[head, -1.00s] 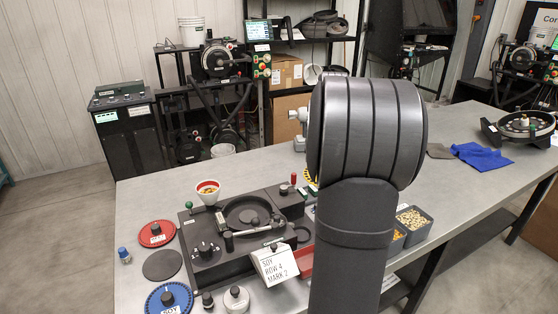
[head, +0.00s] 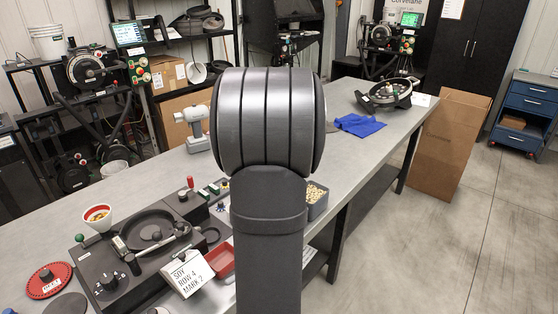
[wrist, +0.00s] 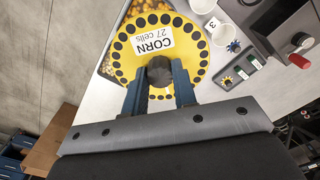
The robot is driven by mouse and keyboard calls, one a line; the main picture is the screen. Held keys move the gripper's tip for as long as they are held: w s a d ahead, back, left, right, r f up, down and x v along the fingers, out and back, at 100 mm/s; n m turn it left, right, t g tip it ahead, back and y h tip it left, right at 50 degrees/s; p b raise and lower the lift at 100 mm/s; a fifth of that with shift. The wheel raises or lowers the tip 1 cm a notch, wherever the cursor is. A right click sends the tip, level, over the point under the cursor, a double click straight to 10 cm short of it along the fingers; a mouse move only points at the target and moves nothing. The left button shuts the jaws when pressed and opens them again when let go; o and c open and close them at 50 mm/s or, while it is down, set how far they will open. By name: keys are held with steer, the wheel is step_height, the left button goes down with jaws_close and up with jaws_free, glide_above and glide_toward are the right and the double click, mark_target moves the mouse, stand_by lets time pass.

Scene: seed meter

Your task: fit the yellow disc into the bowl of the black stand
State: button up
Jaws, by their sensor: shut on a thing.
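The yellow disc (wrist: 122,48) has a ring of black holes, a dark centre knob (wrist: 160,70) and a white label reading CORN 27 cells. My gripper (wrist: 160,78) is shut on the knob, one blue finger on each side. I cannot tell whether the disc is clear of the table. In the head view my arm hides the gripper and the disc. The black stand (head: 118,262) is on the table at left, with a round, open bowl (head: 152,232) that has a hub in it. Part of a black body shows at the top right of the wrist view.
A white card (head: 186,272) and a red tray (head: 221,259) are right of the stand. A red disc (head: 48,280) lies to its left, and a funnel cup (head: 97,217) is at its back. A seed bin (head: 317,197), blue cloth (head: 360,125) and round black device (head: 384,93) lie further right.

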steer(key=s+a+f+n, duration=0.1)
steer(key=a+n, duration=1.1)
steer(key=a, duration=0.5)
steer(key=n, duration=1.4)
glide_above(150, 231)
steer(key=shift+s+f, duration=0.15)
steer(key=shift+f, duration=3.7)
steer(key=shift+f, duration=1.25)
steer(key=o, duration=1.1)
steer(key=shift+o, duration=0.4)
steer(key=shift+o, duration=0.8)
